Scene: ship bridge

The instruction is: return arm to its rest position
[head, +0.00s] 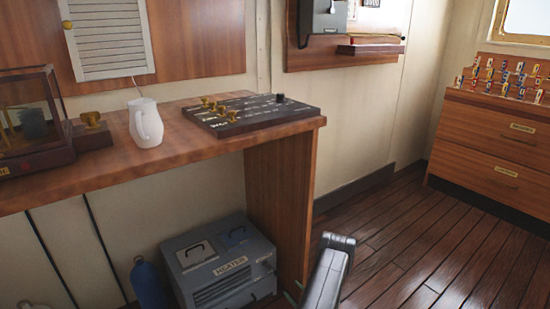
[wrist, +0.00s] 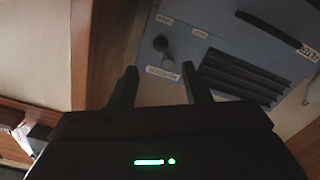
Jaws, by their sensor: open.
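My gripper (wrist: 160,86) shows in the wrist view with its two dark fingers apart and nothing between them. Beyond the fingers is the grey heater (wrist: 235,45), with its vents, a small knob and labels. In the head view a dark part of my arm (head: 328,272) stands up at the bottom, right of the wooden desk's end panel. The heater (head: 222,262) sits under the desk there, left of my arm.
The wooden desk (head: 180,160) holds a white jug (head: 146,123), a dark switch panel (head: 250,112) and a glass case (head: 30,120). A blue cylinder (head: 149,284) stands under it. A drawer cabinet (head: 492,150) is at the right. The plank floor (head: 420,240) between is clear.

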